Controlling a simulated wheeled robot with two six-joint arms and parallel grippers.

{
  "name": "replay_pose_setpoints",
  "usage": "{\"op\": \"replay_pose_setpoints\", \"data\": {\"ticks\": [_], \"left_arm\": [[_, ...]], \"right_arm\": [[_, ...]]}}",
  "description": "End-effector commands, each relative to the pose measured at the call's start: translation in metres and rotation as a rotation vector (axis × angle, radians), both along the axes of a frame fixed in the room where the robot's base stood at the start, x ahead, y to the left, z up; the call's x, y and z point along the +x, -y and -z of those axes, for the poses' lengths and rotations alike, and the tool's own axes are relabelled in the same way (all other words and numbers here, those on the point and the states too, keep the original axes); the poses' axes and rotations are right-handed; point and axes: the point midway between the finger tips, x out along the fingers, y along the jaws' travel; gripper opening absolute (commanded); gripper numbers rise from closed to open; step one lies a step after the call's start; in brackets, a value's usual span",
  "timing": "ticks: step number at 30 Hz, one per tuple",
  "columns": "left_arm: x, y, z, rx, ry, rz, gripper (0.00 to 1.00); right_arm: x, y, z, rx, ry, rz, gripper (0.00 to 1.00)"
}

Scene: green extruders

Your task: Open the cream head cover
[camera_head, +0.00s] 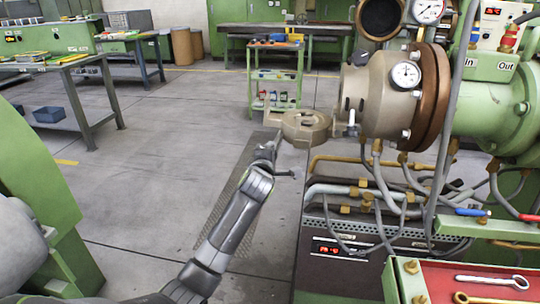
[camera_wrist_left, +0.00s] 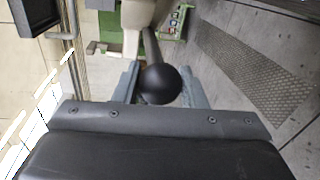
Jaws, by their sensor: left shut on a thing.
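The cream head cover (camera_head: 303,126) stands out to the left of the extruder's cream head (camera_head: 390,95), swung away from its end face. Its right edge meets the head near a hinge-like bracket (camera_head: 350,126). My left gripper (camera_head: 268,151) is at the cover's lower left, on its handle. In the left wrist view, the handle's round black knob (camera_wrist_left: 160,84) sits between the gripper's two grey fingers (camera_wrist_left: 160,92), with a dark rod running up from it to the pale cover. The fingers are shut on the knob. My right gripper is not in view.
Hoses and brass pipes (camera_head: 370,190) hang beneath the head. A red tool tray (camera_head: 440,285) with wrenches is at the lower right. A green trolley (camera_head: 275,75) stands behind. The grey floor (camera_head: 150,170) at left is mostly open, with a perforated mat (camera_head: 240,190).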

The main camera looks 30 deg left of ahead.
Motion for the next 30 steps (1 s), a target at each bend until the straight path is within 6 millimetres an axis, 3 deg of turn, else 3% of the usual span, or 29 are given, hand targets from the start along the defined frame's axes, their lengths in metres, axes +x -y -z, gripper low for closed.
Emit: {"op": "replay_pose_setpoints", "data": {"ticks": [5, 6, 10, 20, 30], "left_arm": [[0.001, 0.000, -0.003, 0.002, 0.006, 0.002, 0.00], [0.001, 0.000, -0.003, 0.003, 0.006, 0.001, 0.43], [0.000, 0.000, -0.003, 0.002, 0.005, 0.001, 0.59], [-0.003, 0.001, -0.002, 0.001, 0.002, 0.001, 0.59], [-0.045, 0.014, -0.008, 0.000, 0.002, 0.001, 0.59]], "right_arm": [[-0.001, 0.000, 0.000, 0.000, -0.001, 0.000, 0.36], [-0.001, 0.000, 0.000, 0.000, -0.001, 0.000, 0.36], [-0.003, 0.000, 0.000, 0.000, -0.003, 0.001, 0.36], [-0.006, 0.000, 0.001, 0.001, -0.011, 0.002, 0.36], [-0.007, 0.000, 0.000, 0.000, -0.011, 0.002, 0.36]]}}
